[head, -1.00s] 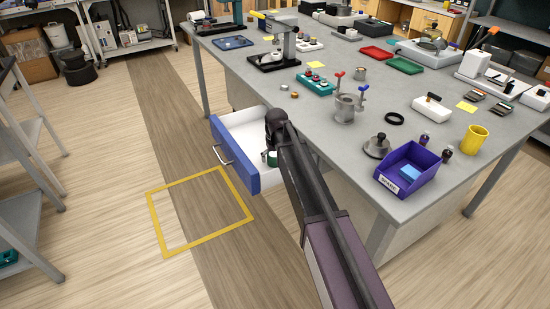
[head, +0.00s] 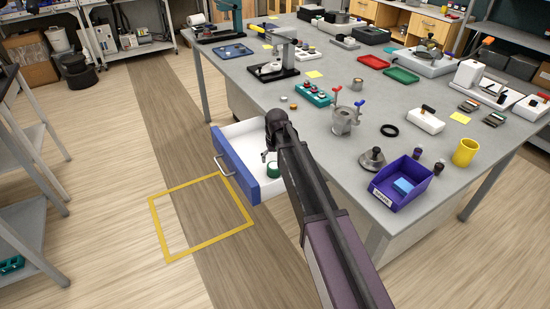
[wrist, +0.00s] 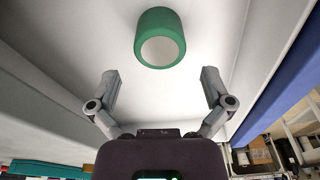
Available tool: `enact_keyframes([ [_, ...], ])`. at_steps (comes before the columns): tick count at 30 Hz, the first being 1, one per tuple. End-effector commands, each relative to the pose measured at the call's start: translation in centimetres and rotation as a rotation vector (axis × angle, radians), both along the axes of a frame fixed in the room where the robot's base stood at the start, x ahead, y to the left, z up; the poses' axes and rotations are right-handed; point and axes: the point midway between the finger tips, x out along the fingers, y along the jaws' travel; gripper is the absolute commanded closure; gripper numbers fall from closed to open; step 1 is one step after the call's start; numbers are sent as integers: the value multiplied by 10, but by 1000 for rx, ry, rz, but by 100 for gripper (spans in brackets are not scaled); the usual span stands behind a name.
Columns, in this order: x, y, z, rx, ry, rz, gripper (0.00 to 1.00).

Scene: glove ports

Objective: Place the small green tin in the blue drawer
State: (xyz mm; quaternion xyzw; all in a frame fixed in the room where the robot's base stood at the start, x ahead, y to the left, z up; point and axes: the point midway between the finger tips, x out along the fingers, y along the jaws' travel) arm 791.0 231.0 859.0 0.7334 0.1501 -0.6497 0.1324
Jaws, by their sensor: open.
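The blue drawer (head: 236,166) is pulled out from the bench, with a white inside. The small green tin (head: 272,170) is inside it, and appears to rest on the white floor. In the wrist view the tin (wrist: 160,38) lies just beyond the fingertips, apart from both fingers, and the drawer's blue front (wrist: 295,75) is at the right. My gripper (wrist: 160,76) is open and empty, with its fingers spread wider than the tin. In the head view my gripper (head: 267,155) is over the drawer, partly hidden by my arm.
The bench top beside the drawer holds a metal pot with red and blue handles (head: 344,118), a teal block (head: 312,94), a purple bin (head: 402,184) and a yellow cup (head: 466,152). A yellow floor square (head: 158,232) lies before the drawer. The floor around it is clear.

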Motion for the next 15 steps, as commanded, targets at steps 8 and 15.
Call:
enact_keyframes([
  [8, -3, -1, 28, 0, 0, 0, 0],
  [15, -5, -2, 47, 0, 0, 0, 0],
])
